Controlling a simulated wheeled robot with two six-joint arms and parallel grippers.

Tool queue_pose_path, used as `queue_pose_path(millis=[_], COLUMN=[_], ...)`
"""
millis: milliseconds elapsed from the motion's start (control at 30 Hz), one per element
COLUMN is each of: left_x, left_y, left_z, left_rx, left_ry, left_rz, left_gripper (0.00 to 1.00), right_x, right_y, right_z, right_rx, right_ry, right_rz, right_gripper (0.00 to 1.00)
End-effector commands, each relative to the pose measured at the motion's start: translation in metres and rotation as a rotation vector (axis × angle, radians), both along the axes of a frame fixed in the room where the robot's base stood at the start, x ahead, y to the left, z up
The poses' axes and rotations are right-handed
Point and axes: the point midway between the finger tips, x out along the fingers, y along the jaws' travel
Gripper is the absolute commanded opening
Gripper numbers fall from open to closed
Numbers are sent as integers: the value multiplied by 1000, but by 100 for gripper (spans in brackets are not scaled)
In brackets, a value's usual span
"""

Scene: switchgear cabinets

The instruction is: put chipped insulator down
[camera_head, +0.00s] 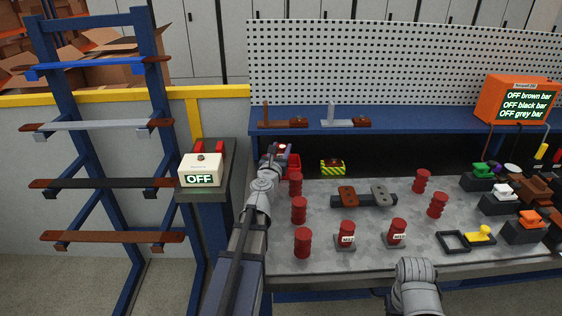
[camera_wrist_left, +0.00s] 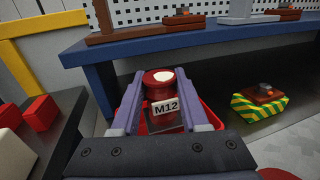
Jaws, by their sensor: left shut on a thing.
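My left gripper (camera_head: 283,150) is at the back left of the grey workbench. It is shut on the chipped insulator (camera_wrist_left: 160,86), a dark red piece with a pale patch on top and an M12 label. The insulator sits upright between the two fingers in the left wrist view. A red bin (camera_wrist_left: 211,112) shows around and below the fingers, and its edge also shows under the gripper in the head view (camera_head: 296,176). I cannot tell whether the insulator touches the bin. My right gripper is out of sight; only part of that arm shows.
Several red insulators (camera_head: 299,210) stand on the workbench (camera_head: 370,258). A yellow-green striped block (camera_head: 332,167) is right of the bin. A blue shelf (camera_head: 400,122) runs behind. An OFF box (camera_head: 201,170) on a post and a rack of bars (camera_head: 105,183) are at left.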

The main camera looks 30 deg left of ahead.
Motion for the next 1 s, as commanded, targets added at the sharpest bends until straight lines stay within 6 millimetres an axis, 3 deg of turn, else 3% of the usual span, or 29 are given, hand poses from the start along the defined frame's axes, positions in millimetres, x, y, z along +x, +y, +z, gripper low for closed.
queue_pose_path(millis=[233,667,700,933,1000], left_x=[0,0,0,0,0], left_y=[0,0,0,0,0], left_z=[-33,-37,-37,-36,-36], left_rx=[0,0,0,0,0], left_ry=[0,0,0,0,0], left_rz=[0,0,0,0,0], left_gripper=[0,0,46,71,74], right_x=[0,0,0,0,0], right_y=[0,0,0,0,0], right_z=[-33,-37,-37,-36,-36], right_rx=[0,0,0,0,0], right_ry=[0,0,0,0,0], right_rz=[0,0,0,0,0], right_gripper=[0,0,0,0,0])
